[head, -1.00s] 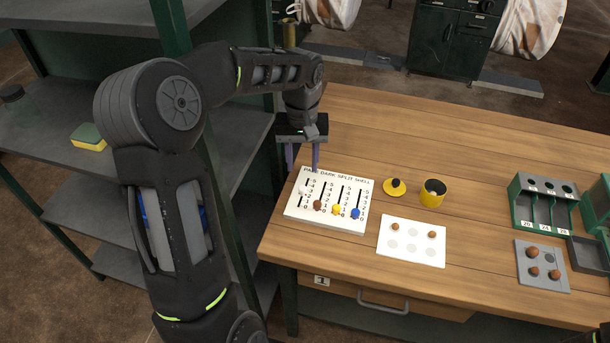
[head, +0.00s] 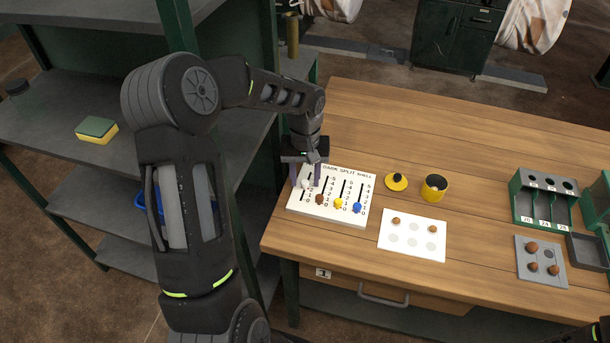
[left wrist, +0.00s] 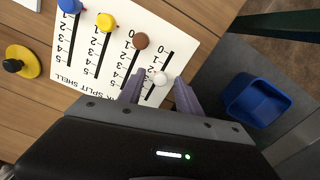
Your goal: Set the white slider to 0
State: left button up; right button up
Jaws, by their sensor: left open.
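The white slider (head: 305,184) is a small round knob on the leftmost slot of a white panel (head: 362,213) headed "DARK SPLIT SHELL". It also shows in the left wrist view (left wrist: 160,78), around the middle of its slot, clear of the 0 end. Brown (head: 320,200), yellow (head: 338,203) and blue (head: 357,207) sliders stand to its right, near the low ends of their slots. My left gripper (head: 305,180) is open and points down at the panel. Its two purple fingers stand on either side of the white knob; I cannot tell whether they touch it.
The yellow pot (head: 434,187), its lid (head: 396,182) and a white card with brown balls (head: 412,247) lie to the right on the wooden table (head: 440,136). Green shelving (head: 60,146) stands left of the table. Bare table lies behind the panel.

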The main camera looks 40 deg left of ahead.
pick_arm(q)
grip_shut()
dwell(0.4)
dwell(1.0)
